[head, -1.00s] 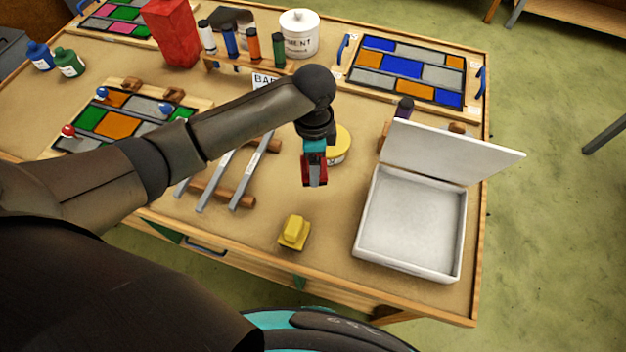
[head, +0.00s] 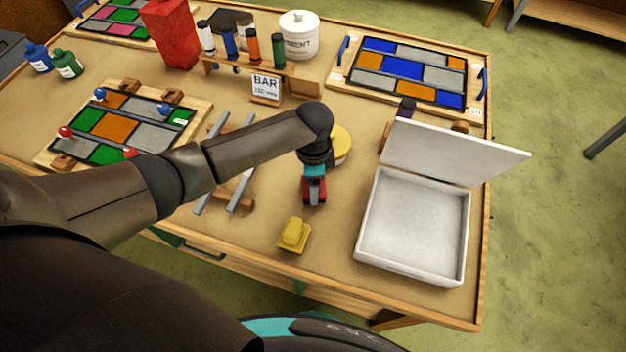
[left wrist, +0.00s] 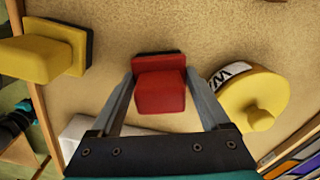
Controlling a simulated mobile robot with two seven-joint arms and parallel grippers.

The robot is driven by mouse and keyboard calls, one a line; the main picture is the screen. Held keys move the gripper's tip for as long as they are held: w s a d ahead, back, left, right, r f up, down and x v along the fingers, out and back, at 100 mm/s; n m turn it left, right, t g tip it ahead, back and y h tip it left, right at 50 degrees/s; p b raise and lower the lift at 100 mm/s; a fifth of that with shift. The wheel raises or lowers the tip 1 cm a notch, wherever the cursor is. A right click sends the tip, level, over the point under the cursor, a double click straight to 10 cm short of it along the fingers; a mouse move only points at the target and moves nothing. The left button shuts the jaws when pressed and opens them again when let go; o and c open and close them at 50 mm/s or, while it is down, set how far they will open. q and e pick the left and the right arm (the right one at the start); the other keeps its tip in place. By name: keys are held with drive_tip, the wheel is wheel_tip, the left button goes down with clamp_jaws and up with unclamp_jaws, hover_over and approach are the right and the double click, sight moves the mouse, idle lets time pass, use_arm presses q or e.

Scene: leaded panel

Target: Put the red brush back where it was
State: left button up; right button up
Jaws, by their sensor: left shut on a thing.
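The red brush (head: 314,193) is in my left gripper (head: 314,184), above the board between the yellow brush and the yellow tin. In the left wrist view the red brush (left wrist: 160,92) sits between the two fingers of the left gripper (left wrist: 168,88), its dark base edge on the far side. I cannot tell whether its underside touches the table. The yellow brush (head: 294,234) stands on the table nearer the front edge; it also shows in the left wrist view (left wrist: 40,55). My right gripper is out of view.
The open white box (head: 362,240) stands to the right, lid raised. A yellow tin (head: 343,143) is just behind my gripper. Grey bars (head: 240,190) lie on wooden rests to the left. Bare table (head: 335,225) lies between the yellow brush and the box.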

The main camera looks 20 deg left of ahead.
use_arm(q)
drive_tip(key=o, duration=1)
drive_tip(key=shift+o, duration=0.2)
wheel_tip(320, 180, up, 12)
drive_tip(key=shift+r+p, duration=0.2)
drive_tip(key=shift+p, duration=0.95)
